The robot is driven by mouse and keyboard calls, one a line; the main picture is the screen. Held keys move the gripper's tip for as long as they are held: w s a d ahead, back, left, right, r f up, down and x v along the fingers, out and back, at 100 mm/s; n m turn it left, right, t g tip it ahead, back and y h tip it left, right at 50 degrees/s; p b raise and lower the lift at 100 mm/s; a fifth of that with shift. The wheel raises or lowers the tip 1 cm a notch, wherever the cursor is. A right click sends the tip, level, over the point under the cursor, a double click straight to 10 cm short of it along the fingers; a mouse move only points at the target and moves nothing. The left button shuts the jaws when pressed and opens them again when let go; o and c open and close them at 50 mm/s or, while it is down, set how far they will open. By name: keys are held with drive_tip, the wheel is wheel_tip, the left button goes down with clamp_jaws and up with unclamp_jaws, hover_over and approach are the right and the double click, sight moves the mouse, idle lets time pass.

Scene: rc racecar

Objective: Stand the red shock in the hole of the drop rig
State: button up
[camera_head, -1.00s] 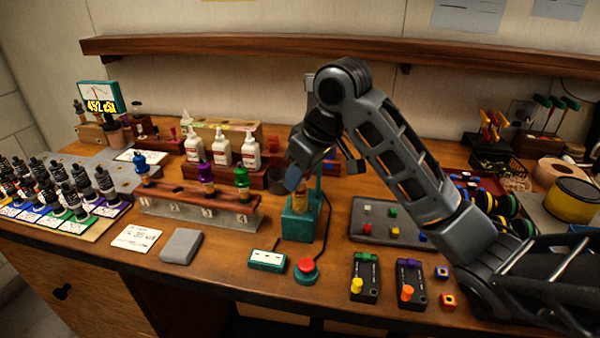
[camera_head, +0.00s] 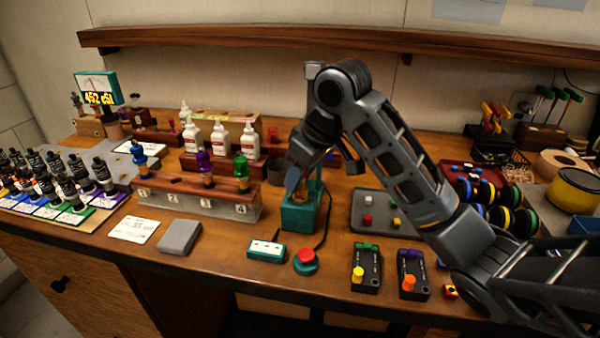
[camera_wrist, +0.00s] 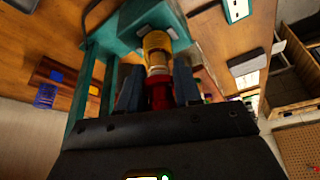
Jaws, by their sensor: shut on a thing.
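The drop rig has a teal base (camera_head: 299,216) on the bench in the head view. In the wrist view its base (camera_wrist: 128,28) is at the top, with teal posts at left. My gripper (camera_head: 293,187) is over the base, pointing down. In the wrist view my gripper (camera_wrist: 158,88) is shut on the red shock (camera_wrist: 159,98), whose red part shows between the fingers. A pale section and a gold cylinder (camera_wrist: 157,42) line up beyond it, against the rig base. The rig's hole is hidden, so I cannot tell how deep the shock sits.
A rack with blue, purple and green shocks (camera_head: 241,172) stands left of the rig. A red button (camera_head: 305,257) and a teal box (camera_head: 267,249) are in front. A grey tray (camera_head: 372,225) with small cubes is to the right. White bottles (camera_head: 219,140) stand behind the rack.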

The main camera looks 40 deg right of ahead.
drive_tip(key=o, duration=1.1)
drive_tip(key=shift+f, duration=0.1)
drive_tip(key=p+v, duration=0.1)
drive_tip(key=v, duration=0.7)
drive_tip(key=shift+w+p, duration=0.1)
drive_tip(key=shift+p, duration=0.25)
drive_tip(key=shift+f, duration=0.1)
